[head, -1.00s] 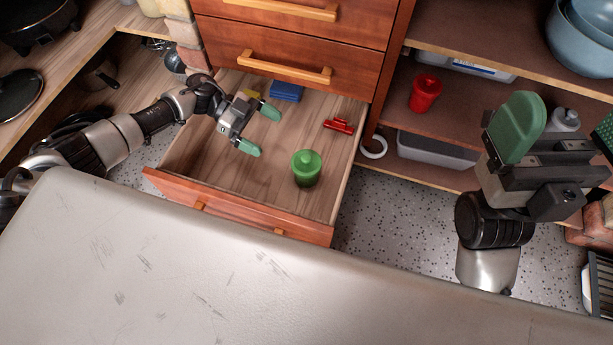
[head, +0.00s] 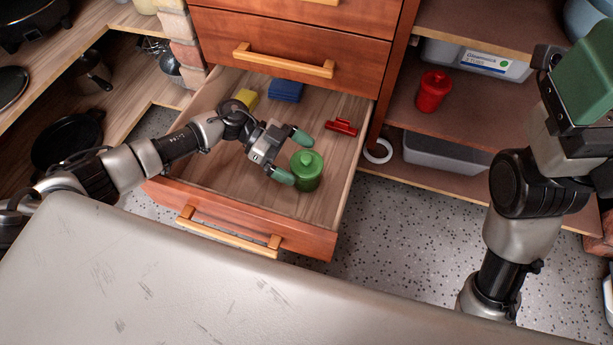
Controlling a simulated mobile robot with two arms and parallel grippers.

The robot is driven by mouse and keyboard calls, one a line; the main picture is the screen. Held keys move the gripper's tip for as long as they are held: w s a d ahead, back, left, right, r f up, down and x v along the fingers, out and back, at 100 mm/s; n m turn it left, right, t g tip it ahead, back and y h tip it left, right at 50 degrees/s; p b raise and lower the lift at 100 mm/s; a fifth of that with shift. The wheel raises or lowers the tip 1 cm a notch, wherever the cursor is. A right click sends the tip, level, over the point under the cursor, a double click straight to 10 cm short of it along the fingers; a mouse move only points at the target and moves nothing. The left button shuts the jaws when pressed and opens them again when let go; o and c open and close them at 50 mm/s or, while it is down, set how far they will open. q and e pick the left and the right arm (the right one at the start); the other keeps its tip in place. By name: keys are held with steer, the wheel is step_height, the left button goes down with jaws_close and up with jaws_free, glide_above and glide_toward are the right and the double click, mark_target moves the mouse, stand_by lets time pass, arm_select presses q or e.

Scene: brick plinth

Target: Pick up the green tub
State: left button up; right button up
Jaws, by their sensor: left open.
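The green tub (head: 307,171) with a knobbed lid stands upright in the open wooden drawer (head: 228,160), toward its front right. My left gripper (head: 292,156) is in the drawer area, open, with its green fingertips pointing right at the tub. One fingertip is by the tub's far left side and the other by its near left side. I cannot tell whether they touch it. My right gripper (head: 585,85) is at the upper right, partly cut off by the picture edge, away from the drawer; its jaw opening is not clear.
The drawer also holds a red clip (head: 341,127), a blue block (head: 286,91) and a yellow block (head: 247,98). A red tub (head: 433,91), white tape roll (head: 378,151) and grey bin (head: 445,154) are on the right shelves. My pale base top fills the front.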

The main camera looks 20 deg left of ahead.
arm_select(q)
steer(key=shift+x, duration=1)
steer(key=shift+c, duration=0.2)
steer(key=c, duration=0.8)
steer(key=shift+o, duration=0.2)
